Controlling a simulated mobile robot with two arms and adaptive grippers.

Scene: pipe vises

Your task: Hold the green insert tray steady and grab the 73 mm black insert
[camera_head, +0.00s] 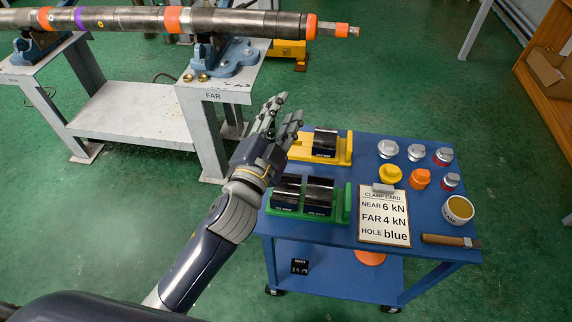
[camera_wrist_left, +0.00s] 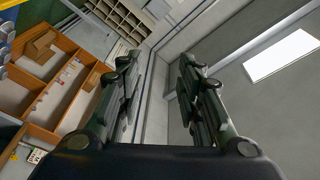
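The green insert tray (camera_head: 338,217) sits on the blue cart at its near left part, with two black inserts (camera_head: 319,195) side by side in it. Their label text is too small to read. A yellow tray (camera_head: 343,150) behind it holds one black insert (camera_head: 325,141). My left gripper (camera_head: 283,112) is above the cart's left edge, fingers pointing up and away from the trays. It is open and empty; its fingers (camera_wrist_left: 158,90) stand apart in the left wrist view. My right gripper is not in view.
The blue cart (camera_head: 447,245) also carries a clamp card (camera_head: 384,218), several grey, yellow and orange caps, a cup (camera_head: 457,210) and a brush (camera_head: 450,240). A long pipe (camera_head: 235,22) rests on vises on a white stand (camera_head: 205,115) at the back left.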

